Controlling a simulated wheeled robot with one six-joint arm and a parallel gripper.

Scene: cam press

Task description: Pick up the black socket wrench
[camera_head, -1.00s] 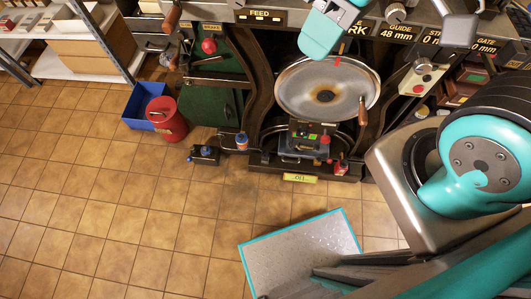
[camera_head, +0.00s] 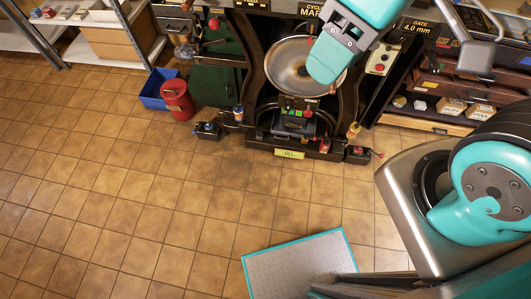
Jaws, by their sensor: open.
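I cannot make out the black socket wrench anywhere in the head view. My gripper (camera_head: 326,62) is at the top centre, a teal end on my arm, in front of the machine's round metal pan (camera_head: 292,65). It covers the right part of the pan. It is open, and I see nothing held in it, though the gap between its fingers is hard to see from this angle.
The machine (camera_head: 252,50) stands at the back, with small bottles and a red-knobbed lever (camera_head: 362,154) at its base. An open drawer (camera_head: 428,116) with labelled boxes is at right. A blue bin (camera_head: 156,88) and red can (camera_head: 177,100) stand left.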

